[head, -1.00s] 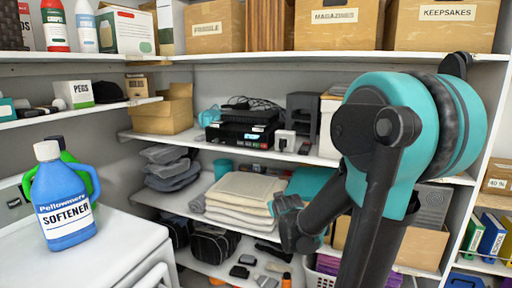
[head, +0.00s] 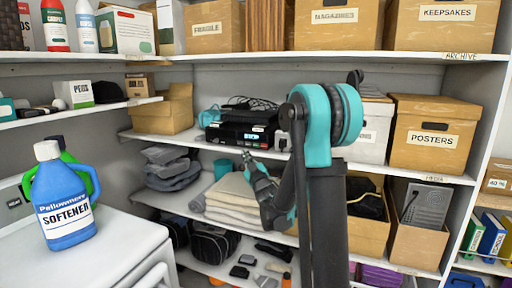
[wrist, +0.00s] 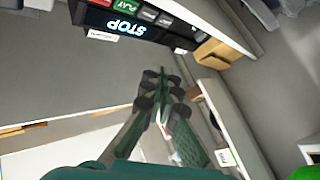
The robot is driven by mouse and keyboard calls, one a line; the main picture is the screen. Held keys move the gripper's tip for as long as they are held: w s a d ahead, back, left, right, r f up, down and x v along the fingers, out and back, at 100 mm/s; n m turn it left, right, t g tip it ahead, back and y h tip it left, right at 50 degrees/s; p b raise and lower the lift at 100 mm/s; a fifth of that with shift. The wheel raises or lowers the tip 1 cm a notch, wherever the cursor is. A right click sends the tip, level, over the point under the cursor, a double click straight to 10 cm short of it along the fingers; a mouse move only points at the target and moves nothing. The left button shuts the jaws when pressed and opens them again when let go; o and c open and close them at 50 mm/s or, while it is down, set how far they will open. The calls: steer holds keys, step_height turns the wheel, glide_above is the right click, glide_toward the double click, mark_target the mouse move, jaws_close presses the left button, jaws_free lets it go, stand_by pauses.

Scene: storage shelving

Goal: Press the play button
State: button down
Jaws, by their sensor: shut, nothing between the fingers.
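A black player (head: 240,142) stands on the middle shelf in the head view, with a lit display and a row of buttons on its front. In the wrist view the player (wrist: 150,33) appears upside down at the top, its display reading STOP. The green play button (wrist: 123,5), marked PLAY, is at the top edge beside a red button (wrist: 105,2). My gripper (wrist: 160,80) is shut and empty, apart from the player and below it in the wrist view. In the head view my gripper (head: 250,165) is just below the player's front.
Folded towels (head: 235,200) lie on the shelf below the player. A cardboard box (head: 170,112) stands to its left, and a posters box (head: 432,135) to the right. A shelf edge (head: 190,142) runs under the player. A softener bottle (head: 62,200) stands at the left front.

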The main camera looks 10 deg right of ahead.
mark_target(253, 143)
steer(key=shift+w+d, duration=0.75)
steer(key=shift+w, duration=0.55)
steer(key=shift+w+d, duration=0.75)
steer(key=shift+w, duration=0.5)
steer(key=shift+w+d, duration=0.75)
steer(key=shift+w, duration=0.55)
steer(key=shift+w+d, duration=0.2)
steer(key=shift+w, duration=0.15)
steer(key=shift+w+d, duration=0.2)
steer(key=shift+w, duration=0.1)
steer(key=shift+s, duration=0.1)
steer(key=shift+s+a, duration=0.4)
steer(key=shift+s, duration=0.2)
